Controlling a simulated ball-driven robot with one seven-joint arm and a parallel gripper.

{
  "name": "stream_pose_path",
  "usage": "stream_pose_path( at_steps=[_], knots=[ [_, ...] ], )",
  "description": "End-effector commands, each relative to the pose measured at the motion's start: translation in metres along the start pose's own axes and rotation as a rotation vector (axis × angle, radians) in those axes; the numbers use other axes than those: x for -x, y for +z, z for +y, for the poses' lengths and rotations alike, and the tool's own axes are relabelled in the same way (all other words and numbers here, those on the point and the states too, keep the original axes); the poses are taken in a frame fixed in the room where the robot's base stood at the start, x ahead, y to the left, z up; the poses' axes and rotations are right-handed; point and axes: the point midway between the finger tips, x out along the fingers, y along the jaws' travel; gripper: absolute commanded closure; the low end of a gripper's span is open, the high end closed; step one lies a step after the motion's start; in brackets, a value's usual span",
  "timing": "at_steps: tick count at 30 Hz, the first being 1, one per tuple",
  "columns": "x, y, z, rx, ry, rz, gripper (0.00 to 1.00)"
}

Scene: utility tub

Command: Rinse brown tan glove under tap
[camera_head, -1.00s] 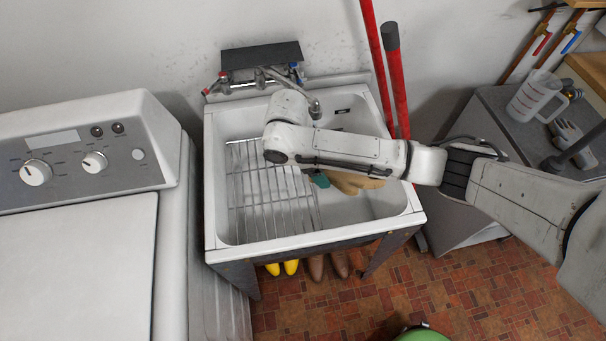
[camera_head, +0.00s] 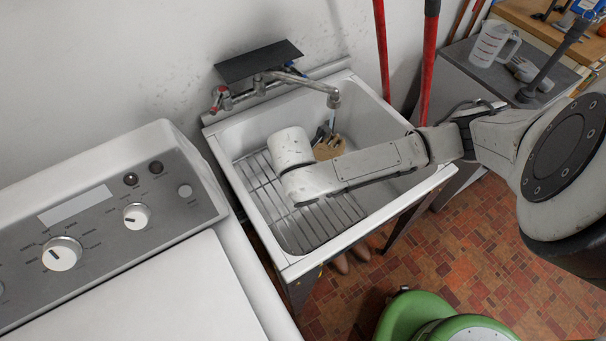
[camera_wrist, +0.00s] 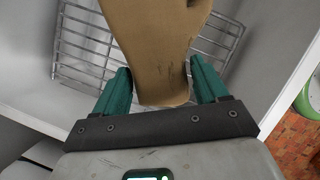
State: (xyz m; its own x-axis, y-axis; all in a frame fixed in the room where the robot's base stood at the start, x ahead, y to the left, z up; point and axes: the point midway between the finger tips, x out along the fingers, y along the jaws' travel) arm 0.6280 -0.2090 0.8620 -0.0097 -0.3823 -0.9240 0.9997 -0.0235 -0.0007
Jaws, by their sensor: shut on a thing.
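The brown tan glove (camera_head: 329,149) is in the tub (camera_head: 226,168), toward its back right, below the spout of the tap (camera_head: 333,99). A thin pale streak, like water, runs down from the spout toward the glove. In the wrist view the glove (camera_wrist: 152,45) hangs between the teal fingers of my gripper (camera_wrist: 160,76), which is shut on its cuff end. The glove's far end is cut off by the picture's top edge. In the head view my arm hides part of the glove and most of my gripper (camera_head: 322,134).
A wire rack (camera_head: 315,222) covers the left part of the tub floor. A washing machine (camera_head: 95,235) stands at the left. Red poles (camera_head: 428,60) lean behind the tub's right.

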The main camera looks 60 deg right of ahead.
Motion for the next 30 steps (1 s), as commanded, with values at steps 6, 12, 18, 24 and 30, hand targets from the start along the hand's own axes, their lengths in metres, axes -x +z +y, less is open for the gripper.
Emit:
stream_pose_path(
  at_steps=[6,12,18,24,30],
  knots=[
    [-0.01,0.02,0.006,-0.003,0.0,-0.003,0.67],
    [-0.018,0.039,0.012,-0.005,0.0,-0.003,0.67],
    [-0.026,0.058,0.017,-0.004,-0.001,-0.003,0.67],
    [-0.034,0.078,0.023,-0.004,-0.001,-0.003,0.67],
    [-0.041,0.095,0.028,-0.004,0.0,-0.002,0.67]
  ],
)
